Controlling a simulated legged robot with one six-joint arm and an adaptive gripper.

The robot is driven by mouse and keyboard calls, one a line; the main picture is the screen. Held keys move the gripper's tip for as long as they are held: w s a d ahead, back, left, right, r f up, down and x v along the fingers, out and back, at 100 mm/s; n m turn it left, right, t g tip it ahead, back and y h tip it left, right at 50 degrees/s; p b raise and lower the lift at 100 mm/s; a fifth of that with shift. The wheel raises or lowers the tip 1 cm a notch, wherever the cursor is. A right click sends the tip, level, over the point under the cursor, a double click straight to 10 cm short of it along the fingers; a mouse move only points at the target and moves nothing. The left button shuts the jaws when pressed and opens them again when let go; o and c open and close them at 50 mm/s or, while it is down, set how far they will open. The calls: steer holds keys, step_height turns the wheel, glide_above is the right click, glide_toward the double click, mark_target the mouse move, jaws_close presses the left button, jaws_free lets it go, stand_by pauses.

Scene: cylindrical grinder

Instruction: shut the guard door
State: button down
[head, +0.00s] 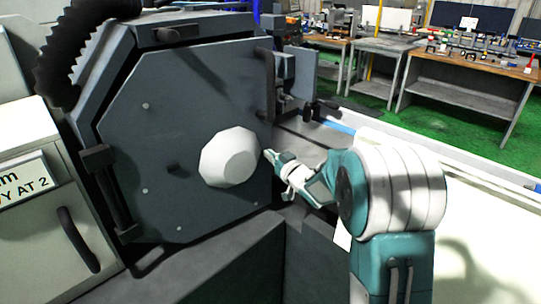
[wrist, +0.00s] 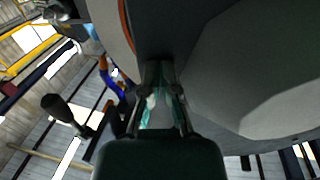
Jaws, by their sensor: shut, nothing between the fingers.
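The guard door is a dark grey, many-sided plate (head: 150,130) on the grinder's wheel housing, with a hinge-like bar on its left. A pale faceted dome (head: 229,158) bulges from its right half, and a dark bar handle (head: 269,85) stands at its upper right edge. I cannot tell how wide any gap behind the door is. My gripper (head: 268,154) is shut and empty, just right of the dome. In the wrist view the gripper (wrist: 162,100) points at a dark surface, with the pale dome (wrist: 260,75) close on the right. Contact is unclear.
A black ribbed hose (head: 60,50) runs at the upper left. A pale cabinet (head: 40,220) with a dark handle stands at the left. Grey machine parts (head: 300,75) stand right of the door. Workbenches (head: 465,80) stand on the green floor behind.

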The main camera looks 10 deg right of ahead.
steer(key=w+a+n+y, duration=0.1)
steer(key=w+a, duration=0.2)
steer(key=w, duration=0.4)
steer(key=shift+a+r+g, duration=0.15)
steer(key=shift+r+g, duration=0.1)
steer(key=shift+g, duration=0.05)
steer(key=shift+w+a+y, duration=0.1)
steer(key=shift+a+y, duration=0.1)
steer(key=shift+y, duration=0.1)
